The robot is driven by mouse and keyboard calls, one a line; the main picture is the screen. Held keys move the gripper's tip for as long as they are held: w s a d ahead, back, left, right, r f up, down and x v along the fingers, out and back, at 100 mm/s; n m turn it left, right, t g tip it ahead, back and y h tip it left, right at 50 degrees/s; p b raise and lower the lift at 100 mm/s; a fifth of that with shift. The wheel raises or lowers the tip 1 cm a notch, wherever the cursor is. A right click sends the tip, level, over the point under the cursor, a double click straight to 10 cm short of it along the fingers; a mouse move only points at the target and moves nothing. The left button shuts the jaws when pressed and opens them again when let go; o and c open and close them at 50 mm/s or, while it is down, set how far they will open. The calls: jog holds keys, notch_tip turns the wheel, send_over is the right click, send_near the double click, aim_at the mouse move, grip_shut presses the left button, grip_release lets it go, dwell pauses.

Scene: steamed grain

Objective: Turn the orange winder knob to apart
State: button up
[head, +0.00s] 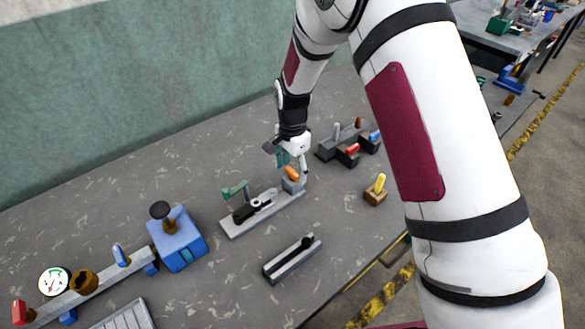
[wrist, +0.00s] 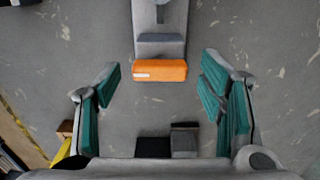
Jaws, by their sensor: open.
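The orange winder knob (head: 291,173) sits at the right end of a grey base plate (head: 262,213) on the table. In the wrist view the knob (wrist: 160,70) is an orange bar with a small white mark, lying crosswise at the end of the grey fixture (wrist: 158,20). My gripper (head: 291,165) is over that end of the fixture. In the wrist view my gripper (wrist: 165,95) is open, its teal-padded fingers spread left and right. The knob lies between their lines, a little beyond the tips and apart from both.
A green-handled clamp (head: 235,190) stands on the same plate. A grey fixture with red and blue knobs (head: 350,142) stands behind right, a yellow-handled block (head: 376,190) right. A slotted bar (head: 292,258) lies in front, a blue box (head: 178,240) left.

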jog(key=shift+f, duration=0.15)
jog(key=shift+c, duration=0.5)
jog(key=c, duration=1.1)
jog(key=shift+o, duration=0.2)
jog(key=shift+n, duration=0.3)
jog(key=n+b, duration=0.1)
jog(key=n, duration=0.3)
jog(key=shift+w, duration=0.1)
jog(key=n+b, duration=0.1)
jog(key=n, duration=0.4)
jog(key=shift+b, duration=0.4)
jog(key=n+b, duration=0.1)
jog(key=n, duration=0.3)
jog(key=shift+n+b, duration=0.5)
jog(key=shift+n, duration=1.6)
